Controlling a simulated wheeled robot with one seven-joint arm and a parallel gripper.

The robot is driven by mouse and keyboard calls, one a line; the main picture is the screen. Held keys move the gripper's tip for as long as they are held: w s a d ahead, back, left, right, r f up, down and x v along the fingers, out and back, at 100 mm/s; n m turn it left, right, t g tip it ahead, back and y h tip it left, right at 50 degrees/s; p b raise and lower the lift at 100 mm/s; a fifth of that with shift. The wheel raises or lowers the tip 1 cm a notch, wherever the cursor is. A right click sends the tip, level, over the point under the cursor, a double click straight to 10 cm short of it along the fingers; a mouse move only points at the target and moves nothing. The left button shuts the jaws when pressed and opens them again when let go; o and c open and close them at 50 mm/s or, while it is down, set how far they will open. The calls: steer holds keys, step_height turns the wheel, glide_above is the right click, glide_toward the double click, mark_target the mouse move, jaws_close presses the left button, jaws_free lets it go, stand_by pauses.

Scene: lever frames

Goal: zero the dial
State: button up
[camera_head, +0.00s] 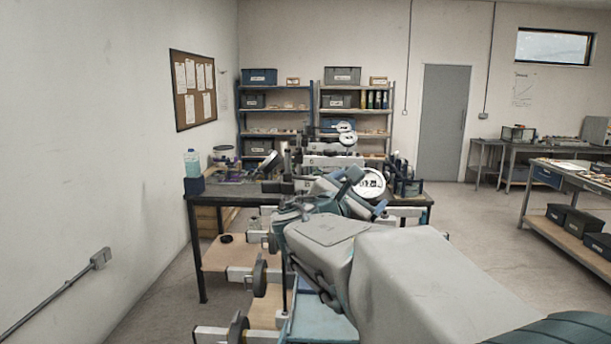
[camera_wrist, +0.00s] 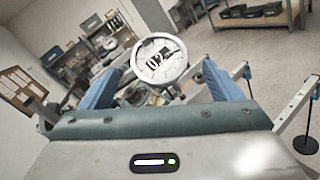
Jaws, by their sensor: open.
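A round dial (camera_head: 369,183) with a white face and pale rim stands at the right part of the workbench (camera_head: 225,200). In the wrist view the dial (camera_wrist: 158,58) is tilted, with large dark marks on its face; its reading is too blurred to tell. My gripper (camera_wrist: 162,70) is open, its two blue fingers on either side of the dial in that view. I cannot tell whether either finger touches it. In the head view my gripper (camera_head: 364,192) is at the dial's left and lower edge, and my arm hides much of the bench front.
Smaller round gauges (camera_head: 346,133) and metal fixtures crowd the bench behind. A blue-capped bottle (camera_head: 192,162) stands at its left end. Several levers or brackets with dark discs (camera_head: 259,279) stick out below. A side bench (camera_head: 575,178) is at the right; open floor (camera_head: 470,240) lies between.

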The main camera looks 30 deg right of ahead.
mark_target(369, 183)
steer(key=p+x, duration=0.1)
steer(key=x, duration=0.7)
steer(key=shift+a+p, duration=0.1)
steer(key=shift+p, duration=0.2)
steer(key=c, duration=1)
